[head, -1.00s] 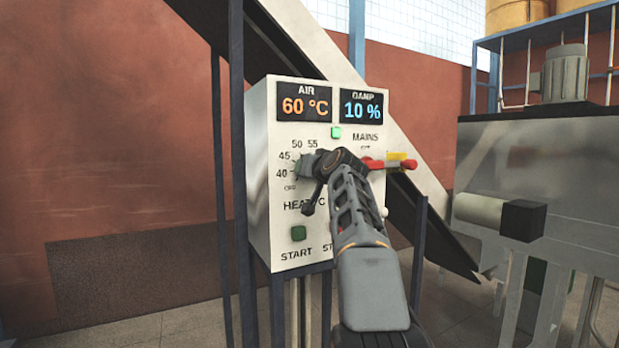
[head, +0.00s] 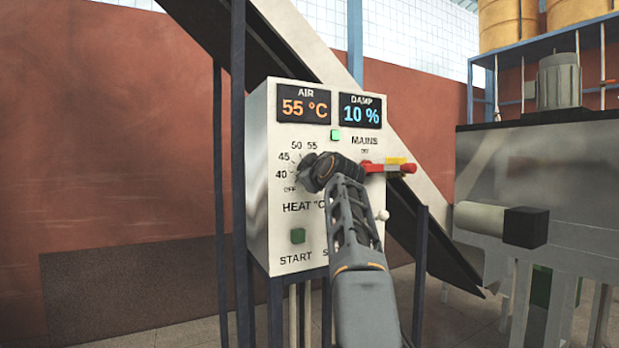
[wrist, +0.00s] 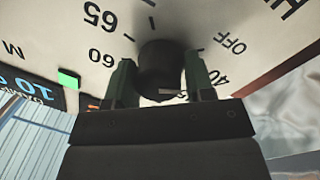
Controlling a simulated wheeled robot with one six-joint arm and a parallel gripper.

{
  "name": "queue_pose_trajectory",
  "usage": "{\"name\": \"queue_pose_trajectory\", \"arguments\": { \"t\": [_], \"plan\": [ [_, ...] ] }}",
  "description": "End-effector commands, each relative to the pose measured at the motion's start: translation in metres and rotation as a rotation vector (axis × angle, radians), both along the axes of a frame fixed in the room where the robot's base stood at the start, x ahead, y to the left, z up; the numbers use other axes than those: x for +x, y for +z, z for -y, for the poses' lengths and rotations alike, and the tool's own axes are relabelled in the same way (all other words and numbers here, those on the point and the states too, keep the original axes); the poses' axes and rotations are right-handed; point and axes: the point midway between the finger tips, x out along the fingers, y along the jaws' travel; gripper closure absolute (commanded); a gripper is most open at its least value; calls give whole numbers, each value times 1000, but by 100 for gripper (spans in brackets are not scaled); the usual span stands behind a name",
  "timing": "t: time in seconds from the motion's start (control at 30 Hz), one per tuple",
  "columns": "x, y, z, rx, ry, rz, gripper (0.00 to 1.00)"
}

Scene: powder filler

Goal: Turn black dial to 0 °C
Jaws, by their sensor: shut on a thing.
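The black dial (wrist: 162,65) shows in the wrist view on the white panel, between my two green-grey fingers. My gripper (wrist: 160,78) is shut on it, one finger on each side. Numbers 60 and 65 lie to the left of the dial, 40 and OFF to the right. A pale mark shows on the dial's near side, but I cannot tell which number it points to. In the head view my gripper (head: 309,170) covers the dial at the HEAT °C scale. The AIR display (head: 304,103) reads 55 °C.
The control box (head: 258,180) also carries a DAMP display (head: 360,110) reading 10 %, a lit green lamp (head: 335,135) and a green START button (head: 298,236). A red lever (head: 385,168) juts out right of my gripper. Posts and a sloping chute stand close behind.

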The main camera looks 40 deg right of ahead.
Motion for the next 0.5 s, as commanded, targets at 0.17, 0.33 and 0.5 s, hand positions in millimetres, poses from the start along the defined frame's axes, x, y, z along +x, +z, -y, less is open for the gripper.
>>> {"name": "queue_pose_trajectory", "arguments": {
  "t": [0.17,0.33,0.5],
  "plan": [
    [1,-2,1,-135,0,-18,75],
    [0,-2,1,-239,0,-31,75],
    [0,-1,1,-312,-1,-41,75]
  ]
}}
